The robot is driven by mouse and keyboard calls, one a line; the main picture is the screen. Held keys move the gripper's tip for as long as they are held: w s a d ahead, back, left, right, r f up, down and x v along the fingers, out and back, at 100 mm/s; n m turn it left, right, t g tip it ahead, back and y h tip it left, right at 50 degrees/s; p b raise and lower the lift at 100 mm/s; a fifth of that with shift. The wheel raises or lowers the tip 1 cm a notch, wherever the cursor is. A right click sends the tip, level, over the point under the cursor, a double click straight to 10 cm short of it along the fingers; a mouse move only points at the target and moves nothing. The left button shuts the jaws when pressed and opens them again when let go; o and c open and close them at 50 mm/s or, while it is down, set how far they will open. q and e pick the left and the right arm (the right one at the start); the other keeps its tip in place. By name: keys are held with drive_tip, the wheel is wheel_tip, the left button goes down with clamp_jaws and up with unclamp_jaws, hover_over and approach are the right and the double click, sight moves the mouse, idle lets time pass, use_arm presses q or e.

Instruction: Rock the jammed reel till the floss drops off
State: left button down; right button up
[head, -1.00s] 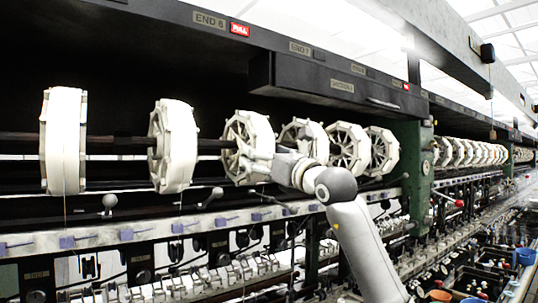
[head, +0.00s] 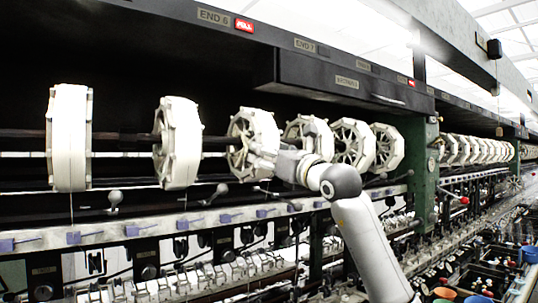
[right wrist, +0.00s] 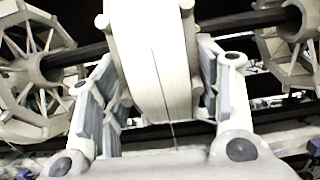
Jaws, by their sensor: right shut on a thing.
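The reel in hand (head: 258,124) is the third white reel from the left in the head view, on a dark horizontal shaft. My right gripper (head: 262,158) reaches it from the front right. In the right wrist view the pale rim of this reel (right wrist: 147,50) stands between the two grey-padded fingers of my right gripper (right wrist: 156,68), one on each side. A thin dark line runs down the white floss (right wrist: 164,85) wound on the rim and on below it. The palm hides the reel's lower part. My left gripper is out of view.
More white reels, one at the left (head: 70,137) and another (head: 178,142) nearer, share the shaft (head: 118,143). A green post (head: 424,170) stands to the right. A rail with blue guides (head: 130,230) runs below. A dark overhead box (head: 340,84) hangs above.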

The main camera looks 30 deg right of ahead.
drive_tip(key=shift+r+p, duration=0.3)
drive_tip(key=shift+r, duration=0.2)
idle(0.3)
drive_tip(key=shift+f+b, duration=0.25)
drive_tip(key=shift+b, duration=0.2)
drive_tip(key=shift+w+f+t+b, duration=0.3)
drive_tip(key=shift+f+t+b, duration=0.35)
drive_tip(key=shift+t+b, duration=1.05)
drive_tip(key=shift+g+b, duration=0.45)
drive_tip(key=shift+g, duration=0.05)
drive_tip(key=shift+s+r+g+p, duration=0.25)
drive_tip(key=shift+r+g+p, duration=0.4)
drive_tip(key=shift+p, duration=0.55)
drive_tip(key=shift+r+g+p, duration=0.25)
drive_tip(key=shift+g+p, duration=0.1)
drive_tip(key=shift+p, duration=0.5)
